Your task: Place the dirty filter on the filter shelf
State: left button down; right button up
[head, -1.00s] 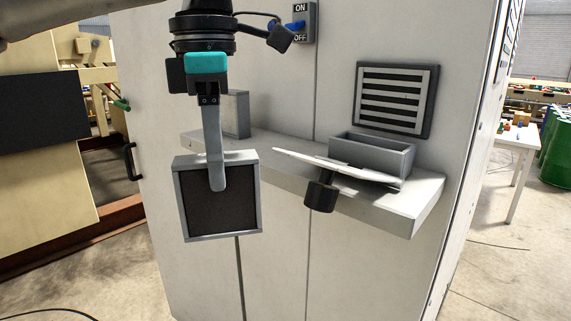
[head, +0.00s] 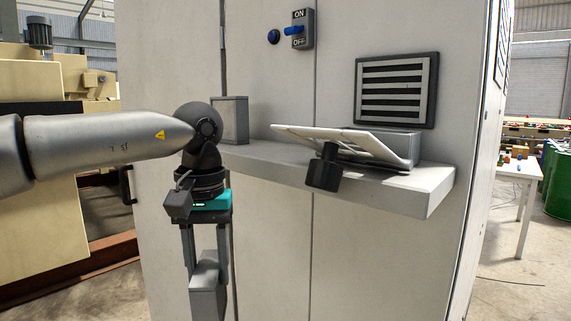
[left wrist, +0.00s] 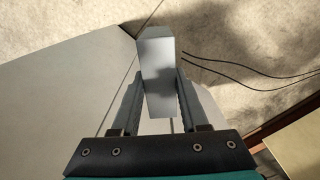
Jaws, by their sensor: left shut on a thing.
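My left gripper (head: 207,262) points down in front of the cabinet, its fingers shut on a grey-framed filter (head: 208,292). The filter hangs nearly edge-on below the fingers, lower than the shelf and left of it; its lower end runs towards the picture's bottom edge. In the left wrist view the filter (left wrist: 157,72) shows as a narrow grey block between the fingers (left wrist: 157,88). The light grey shelf (head: 430,190) juts from the cabinet front, its left end partly behind my arm. My right gripper is not in view.
On the shelf, a grey framed block (head: 231,120) stands at the left. A white panel with a black knob (head: 325,168) leans on a grey box (head: 405,145) at the right. A louvred vent (head: 395,92) and ON/OFF switch (head: 299,28) are on the cabinet. The shelf's middle looks partly clear.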

aim_at(263, 152)
jog(key=i+j, duration=0.1)
jog(key=j, duration=0.5)
jog(key=i+j, duration=0.1)
jog(key=j, duration=0.45)
jog(key=j+z, duration=0.4)
jog(key=j, duration=0.15)
jog(key=j+z, duration=0.4)
jog(key=j, duration=0.15)
jog(key=z, duration=0.45)
